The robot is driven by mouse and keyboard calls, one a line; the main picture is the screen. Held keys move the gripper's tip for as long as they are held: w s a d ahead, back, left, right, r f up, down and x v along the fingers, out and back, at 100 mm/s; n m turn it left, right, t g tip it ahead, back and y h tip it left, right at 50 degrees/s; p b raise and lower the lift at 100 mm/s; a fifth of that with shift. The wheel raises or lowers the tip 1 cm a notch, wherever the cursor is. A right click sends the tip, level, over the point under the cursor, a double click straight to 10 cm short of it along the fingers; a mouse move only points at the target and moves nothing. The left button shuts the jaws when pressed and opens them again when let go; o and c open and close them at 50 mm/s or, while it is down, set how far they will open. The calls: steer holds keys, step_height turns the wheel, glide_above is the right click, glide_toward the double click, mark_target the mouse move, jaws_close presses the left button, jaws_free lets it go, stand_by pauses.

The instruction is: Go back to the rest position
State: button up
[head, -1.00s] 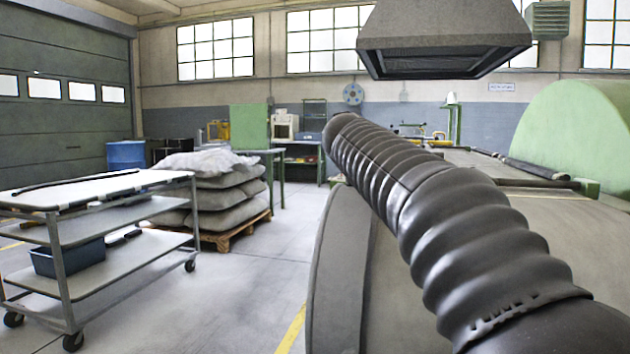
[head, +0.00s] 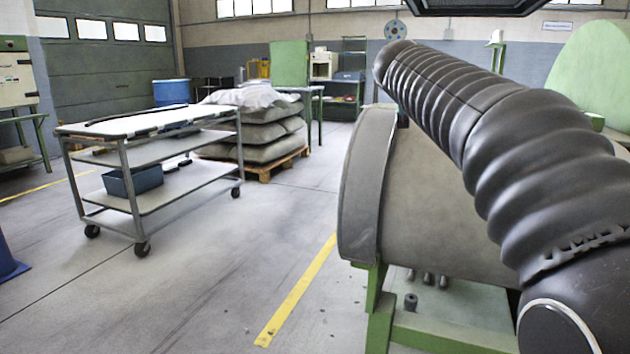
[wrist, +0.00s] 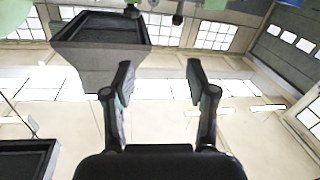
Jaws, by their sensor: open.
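My gripper (wrist: 158,82) shows in the wrist view with its two fingers spread apart and nothing between them. It is open and empty. The wrist view looks up toward the windows and a dark hood (wrist: 104,30), and the picture appears tilted, with the grey door at the upper right. My gripper itself does not show in the head view.
A grey cart (head: 165,195) with a blue bin (head: 134,180) stands at the left. Stacked sacks (head: 270,135) lie on a wooden pallet (head: 262,168) behind it. Green machine supports (head: 376,310) stand at the right. Open floor (head: 250,235) lies between cart and machine, with a yellow line (head: 298,290).

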steer(key=s+d+f+g+p, duration=0.1)
steer(key=s+f+g, duration=0.1)
steer(key=s+f, duration=0.3)
steer(key=s+f+g+p, duration=0.1)
steer(key=s+f+g, duration=0.1)
steer(key=s+f, duration=0.3)
steer(key=s+d+f+g+p, duration=0.1)
steer(key=s+f, duration=0.4)
steer(key=s, duration=0.3)
steer(key=shift+s+d+m+g, duration=0.15)
steer(key=shift+d+m+g, duration=0.15)
steer(key=shift+m+g, duration=0.1)
steer(key=s+a+f+g+y+p, duration=0.1)
steer(key=s+a+f+g+y, duration=0.1)
steer(key=s+f, duration=0.8)
steer(key=s+a+f+n+g+y+p, duration=0.1)
steer(key=s+f+g, duration=0.3)
steer(key=s+f, duration=0.6)
steer(key=s+a+p, duration=0.1)
steer(key=s, duration=0.2)
steer(key=shift+y, duration=0.4)
steer(key=shift+w+f, duration=0.1)
